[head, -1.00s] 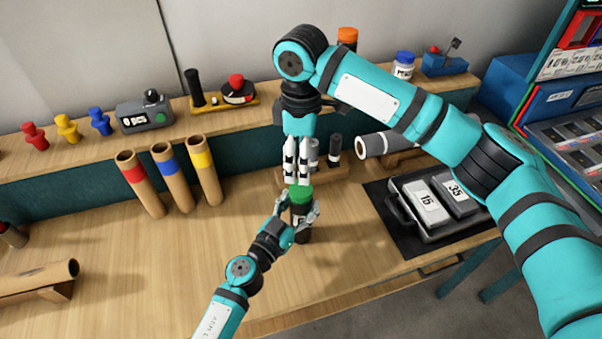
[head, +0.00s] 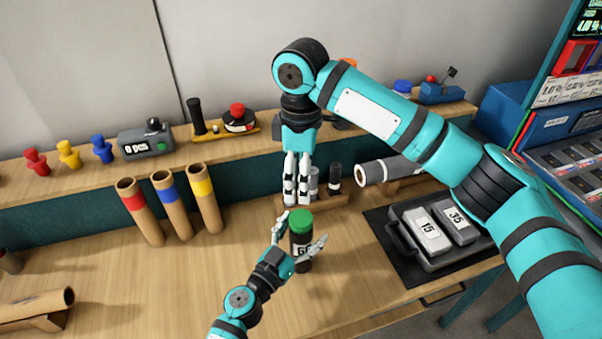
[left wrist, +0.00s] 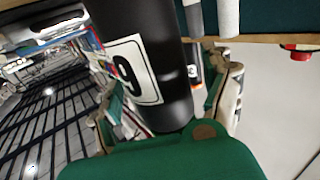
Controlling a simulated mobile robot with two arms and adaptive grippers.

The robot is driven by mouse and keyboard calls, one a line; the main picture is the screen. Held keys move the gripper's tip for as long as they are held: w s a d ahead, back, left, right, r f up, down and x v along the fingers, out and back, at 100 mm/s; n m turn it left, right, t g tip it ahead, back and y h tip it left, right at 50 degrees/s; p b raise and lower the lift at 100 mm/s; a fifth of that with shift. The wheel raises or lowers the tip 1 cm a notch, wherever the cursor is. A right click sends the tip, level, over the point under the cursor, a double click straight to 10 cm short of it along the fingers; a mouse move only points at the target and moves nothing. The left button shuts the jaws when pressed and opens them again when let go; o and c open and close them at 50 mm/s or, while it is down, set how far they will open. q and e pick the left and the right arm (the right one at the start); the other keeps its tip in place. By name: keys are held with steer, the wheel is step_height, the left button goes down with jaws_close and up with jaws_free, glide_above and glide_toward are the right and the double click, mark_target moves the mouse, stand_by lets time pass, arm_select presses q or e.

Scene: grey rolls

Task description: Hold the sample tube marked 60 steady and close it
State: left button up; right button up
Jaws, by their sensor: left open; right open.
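The sample tube (head: 301,249) is dark and stands upright on the bench, its white label showing a 6 with the rest hidden. A green cap (head: 300,219) sits on its top; I cannot tell how tight it is. My left gripper (head: 299,234) is open, its fingers apart on either side of the tube. In the left wrist view, the tube (left wrist: 172,45) runs between the spread fingers, label part in view. My right gripper (head: 297,196) is open and empty, pointing down just above and behind the cap, apart from it.
A wooden rack (head: 325,200) with small dark and grey cylinders stands behind the tube. A black mat (head: 390,243) with grey blocks marked 15 and 35 lies to the right. Cardboard tubes (head: 172,208) lean at the left.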

arm_select(q)
steer(key=v, duration=1.2)
stand_by(0.3)
